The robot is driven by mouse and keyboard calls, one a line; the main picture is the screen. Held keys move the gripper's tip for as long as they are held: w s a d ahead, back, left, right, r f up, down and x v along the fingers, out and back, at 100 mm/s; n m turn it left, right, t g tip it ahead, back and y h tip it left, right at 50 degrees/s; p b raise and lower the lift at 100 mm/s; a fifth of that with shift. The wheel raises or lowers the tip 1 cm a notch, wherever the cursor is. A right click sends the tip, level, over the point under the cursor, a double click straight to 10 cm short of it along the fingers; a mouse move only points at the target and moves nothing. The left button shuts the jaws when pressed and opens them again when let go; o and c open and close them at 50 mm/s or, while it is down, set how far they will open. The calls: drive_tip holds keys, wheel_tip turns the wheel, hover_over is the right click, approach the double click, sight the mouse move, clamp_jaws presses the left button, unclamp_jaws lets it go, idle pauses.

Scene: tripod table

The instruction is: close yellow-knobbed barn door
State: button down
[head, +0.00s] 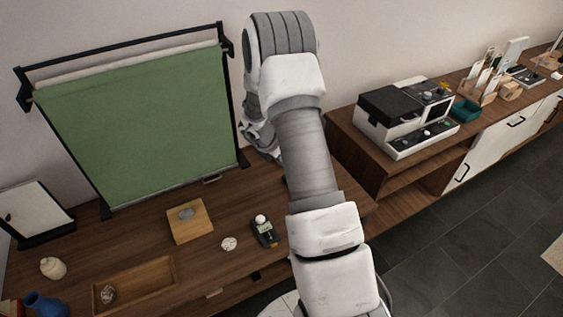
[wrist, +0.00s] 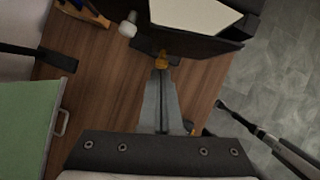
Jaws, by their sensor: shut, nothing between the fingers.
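In the wrist view, a small yellow-orange knob (wrist: 162,61) sits at the lower edge of a dark flap (wrist: 208,44) on a black-framed fixture with a pale panel (wrist: 196,14). My gripper (wrist: 161,74) is shut and empty, its fingertips right beside the knob. I cannot tell whether they touch it. How far the flap is swung is unclear from this angle. In the head view my arm covers the area behind it; the knob and my fingertips do not show there.
A green backdrop (head: 140,125) on a black frame stands left of my arm. A wooden block (head: 190,222), a light meter (head: 264,231) and a tray (head: 134,286) lie on the table. A black-and-white machine (head: 405,115) stands on the right cabinet. A black rod (wrist: 265,138) crosses the wrist view's right.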

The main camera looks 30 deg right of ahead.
drive_tip(key=shift+w+d+m, duration=0.3)
drive_tip(key=shift+w+d, duration=0.05)
drive_tip(key=shift+d, duration=0.15)
idle(0.6)
